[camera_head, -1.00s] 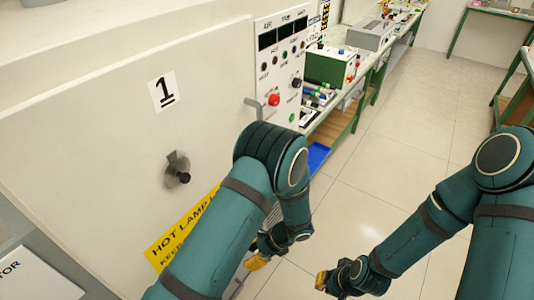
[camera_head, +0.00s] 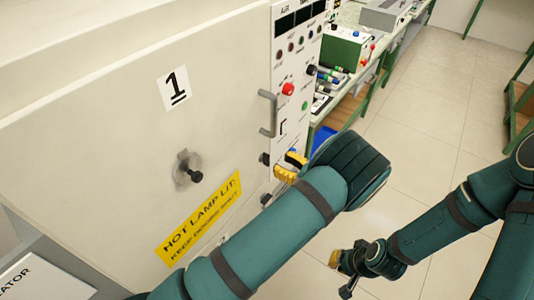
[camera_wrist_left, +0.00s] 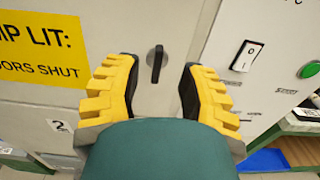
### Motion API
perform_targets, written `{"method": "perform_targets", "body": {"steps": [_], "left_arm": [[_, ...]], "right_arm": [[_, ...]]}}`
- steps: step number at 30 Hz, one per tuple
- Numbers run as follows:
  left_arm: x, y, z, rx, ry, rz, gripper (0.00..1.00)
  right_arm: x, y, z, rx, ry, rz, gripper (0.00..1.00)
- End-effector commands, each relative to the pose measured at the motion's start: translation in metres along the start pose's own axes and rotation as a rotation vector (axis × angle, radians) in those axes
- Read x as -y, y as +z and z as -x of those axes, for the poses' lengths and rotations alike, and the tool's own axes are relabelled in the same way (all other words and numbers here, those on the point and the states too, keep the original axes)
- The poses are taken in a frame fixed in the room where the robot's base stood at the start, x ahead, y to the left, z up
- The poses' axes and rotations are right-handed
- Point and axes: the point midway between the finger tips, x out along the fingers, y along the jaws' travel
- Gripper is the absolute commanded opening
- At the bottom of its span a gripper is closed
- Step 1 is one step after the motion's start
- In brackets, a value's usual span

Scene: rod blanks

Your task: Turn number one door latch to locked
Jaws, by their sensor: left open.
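The door marked 1 (camera_head: 95,130) is shut, with a grey bar handle (camera_head: 267,113) at its right edge. In the left wrist view a black lever latch (camera_wrist_left: 155,63) stands nearly upright on a pale surface, between my open fingers and apart from both. My left gripper (camera_head: 285,166) is empty; its yellow fingers show beside the panel below the handle, and also in the left wrist view (camera_wrist_left: 158,68). In the head view, small dark pieces sit left of the fingers; I cannot tell which is that latch. My right gripper (camera_head: 341,268) hangs low over the floor.
A yellow hot-lamp sign (camera_head: 200,217) and a round dark knob (camera_head: 194,176) are on the cabinet front. A white rocker switch (camera_wrist_left: 245,55) and a green button (camera_wrist_left: 308,70) lie right of my left fingers. A bench (camera_head: 362,75) stands beyond; the floor is open.

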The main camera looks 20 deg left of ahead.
Motion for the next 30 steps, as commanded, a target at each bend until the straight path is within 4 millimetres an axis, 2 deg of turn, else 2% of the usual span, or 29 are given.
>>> {"method": "perform_targets", "body": {"steps": [3, 10, 15, 24, 26, 27, 28, 30], "left_arm": [[-0.001, 0.001, -0.025, 0.0, 0.004, 0.0, 0.4], [-0.001, 0.0, -0.055, -0.001, 0.003, 0.0, 0.4], [-0.001, 0.0, -0.064, -0.001, 0.002, 0.0, 0.4], [-0.001, 0.0, -0.065, -0.001, 0.001, 0.0, 0.4], [-0.001, 0.0, -0.065, -0.001, 0.001, 0.0, 0.19], [-0.001, 0.0, -0.065, -0.001, 0.001, 0.0, 0.05], [-0.001, 0.0, -0.065, -0.001, 0.001, 0.0, 0.0], [-0.001, 0.0, -0.065, -0.001, 0.001, 0.0, 0.0]], "right_arm": [[0.001, 0.0, 0.002, 0.0, 0.0, 0.0, 0.0], [0.001, 0.0, 0.004, 0.0, -0.001, 0.0, 0.0], [0.002, 0.0, 0.005, 0.0, -0.001, 0.0, 0.0], [0.001, 0.0, 0.005, 0.0, -0.001, 0.0, 0.0], [0.001, 0.0, 0.005, 0.0, -0.001, 0.0, 0.0], [0.001, 0.0, 0.004, 0.0, -0.001, 0.0, 0.0], [0.001, 0.0, 0.005, 0.0, -0.001, 0.0, 0.0], [0.001, 0.0, 0.004, 0.0, -0.001, 0.0, 0.0]]}}
